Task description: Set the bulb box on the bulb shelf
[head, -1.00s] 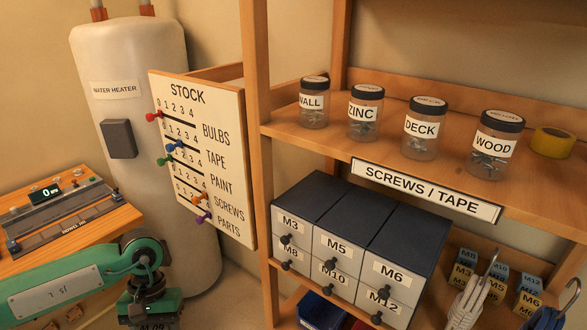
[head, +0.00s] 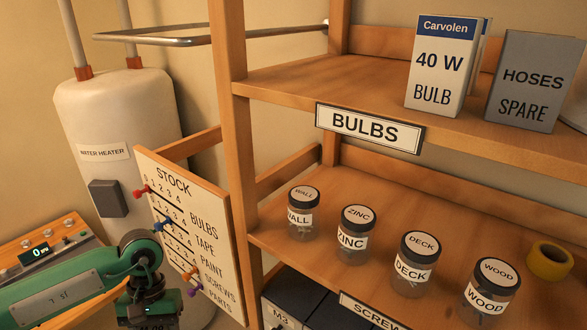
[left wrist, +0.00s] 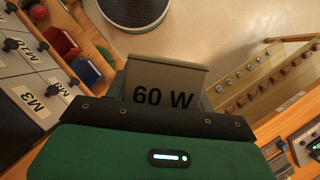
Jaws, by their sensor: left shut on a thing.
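The bulb box (left wrist: 165,76), a grey-olive box marked "60 W", shows in the left wrist view. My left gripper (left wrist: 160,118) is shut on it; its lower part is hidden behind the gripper. In the head view my left arm comes in at the lower left, below the shelves, and the held box is out of sight. The bulb shelf (head: 290,82) is the upper board with the "BULBS" label (head: 369,129) on its front edge. My right gripper is not in view.
A "40 W BULB" box (head: 441,70) and a grey "HOSES SPARE" box (head: 534,85) stand on the bulb shelf's right part; its left part is clear. Several jars stand on the shelf below. The stock board (head: 185,225) and shelf post (head: 231,150) are near my left arm.

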